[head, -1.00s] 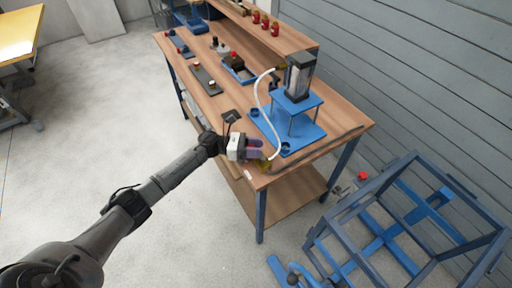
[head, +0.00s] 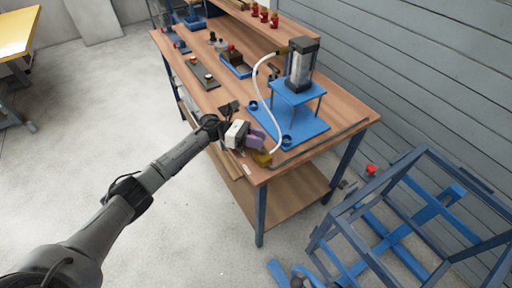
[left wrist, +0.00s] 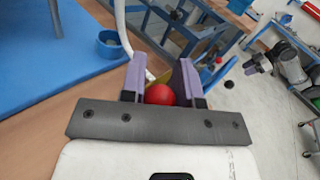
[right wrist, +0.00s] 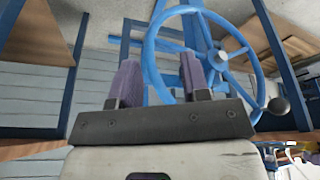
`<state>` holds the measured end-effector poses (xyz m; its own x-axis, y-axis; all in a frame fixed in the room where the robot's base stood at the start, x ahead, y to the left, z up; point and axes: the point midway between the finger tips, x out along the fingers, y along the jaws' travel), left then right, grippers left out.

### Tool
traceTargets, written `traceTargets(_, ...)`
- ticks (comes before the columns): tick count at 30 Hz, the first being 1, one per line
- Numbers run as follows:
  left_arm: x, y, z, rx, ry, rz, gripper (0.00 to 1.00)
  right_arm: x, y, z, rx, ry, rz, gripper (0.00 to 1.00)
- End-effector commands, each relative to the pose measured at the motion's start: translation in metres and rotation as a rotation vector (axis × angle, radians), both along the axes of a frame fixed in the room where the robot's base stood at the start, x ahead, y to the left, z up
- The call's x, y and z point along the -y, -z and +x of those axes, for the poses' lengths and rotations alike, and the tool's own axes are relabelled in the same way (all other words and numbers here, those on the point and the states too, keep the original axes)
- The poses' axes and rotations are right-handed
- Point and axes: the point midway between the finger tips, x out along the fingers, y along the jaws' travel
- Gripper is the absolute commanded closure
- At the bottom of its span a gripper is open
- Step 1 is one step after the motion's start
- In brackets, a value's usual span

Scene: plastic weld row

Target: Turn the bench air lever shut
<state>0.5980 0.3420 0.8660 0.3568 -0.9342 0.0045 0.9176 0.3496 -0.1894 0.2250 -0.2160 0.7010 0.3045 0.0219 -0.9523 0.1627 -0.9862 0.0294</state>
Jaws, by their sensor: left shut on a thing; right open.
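The bench air lever shows as a red knob (left wrist: 160,95) between the fingers of my left gripper (left wrist: 161,78). A yellow valve body (head: 262,158) sits at the bench's near corner, with a white hose (head: 258,100) rising from it. In the head view my left gripper (head: 257,142) is beside this valve, its fingers shut on the lever and hiding most of it. The lever's exact angle cannot be told. My right gripper (right wrist: 160,78) is open and empty, in front of a blue handwheel (right wrist: 150,52); it does not show in the head view.
The wooden bench (head: 215,95) carries a blue press stand (head: 296,95), a blue tray (head: 236,67) and small parts. Red bottles (head: 264,14) stand on the rear shelf. A blue frame (head: 400,215) stands right of the bench. The floor (head: 90,120) at left is clear.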

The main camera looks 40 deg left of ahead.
Motion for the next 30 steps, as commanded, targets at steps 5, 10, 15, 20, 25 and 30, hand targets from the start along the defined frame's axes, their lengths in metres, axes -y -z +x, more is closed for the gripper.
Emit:
traceTargets(5, -0.0001, 0.0080, 0.0013, -0.007, 0.039, 0.009, 0.94, -0.0001, 0.0183, -0.0001, 0.000, 0.000, 0.000, 0.57)
traceTargets(10, -0.0001, 0.0064, 0.0008, -0.011, 0.049, 0.010, 0.94, 0.0001, 0.0184, 0.0000, 0.000, 0.000, 0.000, 0.57)
traceTargets(15, -0.0001, 0.0068, 0.0007, -0.012, 0.049, 0.010, 0.94, 0.0009, 0.0178, 0.0001, 0.000, -0.002, -0.003, 0.57)
traceTargets(20, -0.0001, 0.0071, 0.0006, -0.012, 0.049, 0.010, 0.60, 0.0023, 0.0179, -0.0001, 0.001, -0.005, -0.008, 0.57)
traceTargets(25, 0.0003, 0.0063, 0.0004, -0.011, 0.051, 0.009, 0.46, 0.0027, 0.0176, 0.0004, 0.002, -0.006, -0.009, 0.57)
traceTargets(30, 0.0006, 0.0048, 0.0004, -0.009, 0.052, 0.008, 0.46, 0.0026, 0.0174, 0.0003, 0.002, -0.006, -0.009, 0.57)
